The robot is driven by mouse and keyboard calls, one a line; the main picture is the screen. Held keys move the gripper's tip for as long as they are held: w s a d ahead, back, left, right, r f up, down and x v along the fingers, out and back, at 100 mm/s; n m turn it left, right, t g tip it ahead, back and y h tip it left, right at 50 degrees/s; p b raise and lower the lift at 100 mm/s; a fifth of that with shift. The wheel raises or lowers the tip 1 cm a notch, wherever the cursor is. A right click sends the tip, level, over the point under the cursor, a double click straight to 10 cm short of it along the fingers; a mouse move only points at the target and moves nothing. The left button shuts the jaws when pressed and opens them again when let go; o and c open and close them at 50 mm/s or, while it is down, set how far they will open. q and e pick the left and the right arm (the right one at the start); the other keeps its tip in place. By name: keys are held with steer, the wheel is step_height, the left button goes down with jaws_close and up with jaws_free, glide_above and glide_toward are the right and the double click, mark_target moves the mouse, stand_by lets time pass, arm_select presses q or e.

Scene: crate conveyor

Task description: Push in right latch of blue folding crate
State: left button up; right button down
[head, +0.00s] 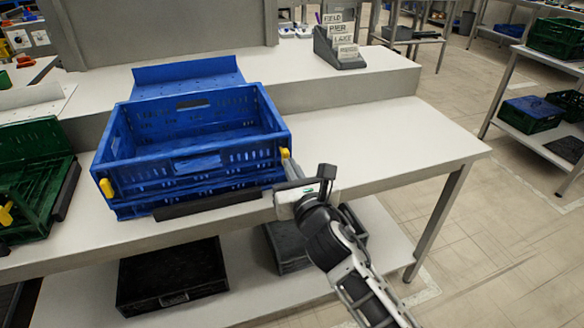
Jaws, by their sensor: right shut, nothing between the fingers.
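The blue folding crate (200,185) stands open on the white table with its walls up, and its inside looks empty. Its right yellow latch (285,153) shows at the front right corner. Its left yellow latch (106,188) shows at the front left corner. My right gripper (290,168) is shut and empty, with its fingertips right at the right latch; I cannot tell whether they touch it. The fingers hide part of that corner.
A green crate (30,160) with a yellow latch stands to the left. A blue panel (188,72) lies behind the blue crate. A black bar (205,204) runs along the table's front edge. A sign holder (340,45) stands on the ledge. The table's right side is clear.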

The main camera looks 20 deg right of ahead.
steer(key=shift+w, duration=0.1)
steer(key=shift+w+r, duration=0.1)
steer(key=shift+w, duration=1.25)
steer(key=s+p, duration=0.1)
steer(key=s, duration=1.3)
steer(key=shift+d, duration=0.15)
